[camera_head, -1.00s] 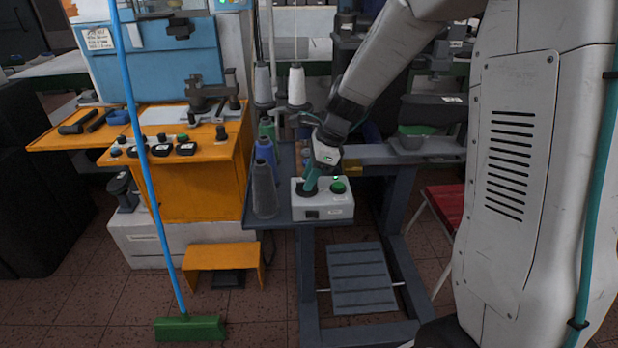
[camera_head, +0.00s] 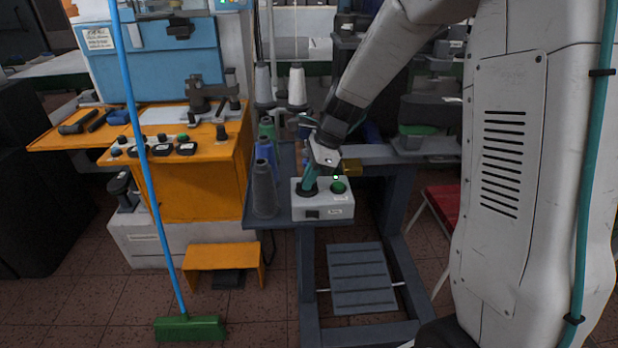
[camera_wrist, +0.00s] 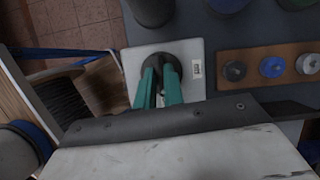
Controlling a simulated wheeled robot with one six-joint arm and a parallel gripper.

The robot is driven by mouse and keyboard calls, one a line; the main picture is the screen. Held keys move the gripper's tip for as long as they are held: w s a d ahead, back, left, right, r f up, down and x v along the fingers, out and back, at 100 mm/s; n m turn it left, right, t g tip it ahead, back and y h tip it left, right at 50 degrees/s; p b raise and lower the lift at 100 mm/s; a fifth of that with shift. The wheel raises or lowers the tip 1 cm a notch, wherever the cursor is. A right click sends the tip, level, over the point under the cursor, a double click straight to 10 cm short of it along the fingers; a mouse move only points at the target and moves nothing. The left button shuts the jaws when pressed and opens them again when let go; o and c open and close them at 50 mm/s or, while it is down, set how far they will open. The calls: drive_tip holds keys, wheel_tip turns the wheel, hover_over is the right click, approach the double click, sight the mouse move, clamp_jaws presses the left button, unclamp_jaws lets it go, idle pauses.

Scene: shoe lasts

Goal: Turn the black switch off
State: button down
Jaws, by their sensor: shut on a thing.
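The black switch is a round black knob on a white control box (camera_head: 325,208) at the front of the grey bench. In the wrist view its dark round base (camera_wrist: 163,58) shows on the pale box top (camera_wrist: 135,66). My gripper (camera_head: 309,186) points down onto the left part of the box. In the wrist view its teal fingers (camera_wrist: 161,88) are shut on the middle of the switch, partly hiding it. A green button (camera_head: 338,187) sits on the box to the right of the switch. The exact angle of the switch cannot be told.
Thread cones (camera_head: 264,187) stand close to the left of the box. A brown panel (camera_wrist: 240,83) with several round knobs lies nearby in the wrist view. An orange machine table (camera_head: 205,180) and a green broom (camera_head: 190,328) stand to the left. A red chair (camera_head: 445,203) is to the right.

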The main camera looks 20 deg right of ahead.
drive_tip(key=n, duration=0.2)
drive_tip(key=n+g, duration=0.1)
drive_tip(key=n, duration=0.1)
drive_tip(key=shift+w+g, duration=0.2)
drive_tip(key=shift+g, duration=0.1)
drive_tip(key=n, duration=0.2)
drive_tip(key=n+g, duration=0.1)
drive_tip(key=n, duration=0.1)
drive_tip(key=shift+w+n+g, duration=0.1)
drive_tip(key=shift+n+g, duration=0.2)
drive_tip(key=n, duration=0.2)
drive_tip(key=n+g+h, duration=0.1)
drive_tip(key=n, duration=0.1)
drive_tip(key=shift+w+a+h, duration=0.1)
drive_tip(key=shift+a+h, duration=0.05)
drive_tip(key=shift+h, duration=0.15)
drive_tip(key=shift+n+g+h, duration=0.5)
drive_tip(key=shift+n+h, duration=0.2)
drive_tip(key=shift+n, duration=1.4)
drive_tip(key=c, duration=1.5)
unclamp_jaws()
drive_tip(key=a+v, duration=0.1)
drive_tip(key=v, duration=0.6)
drive_tip(key=shift+w+d+r, duration=0.2)
drive_tip(key=shift+d+r, duration=0.2)
drive_tip(key=shift+d, duration=0.05)
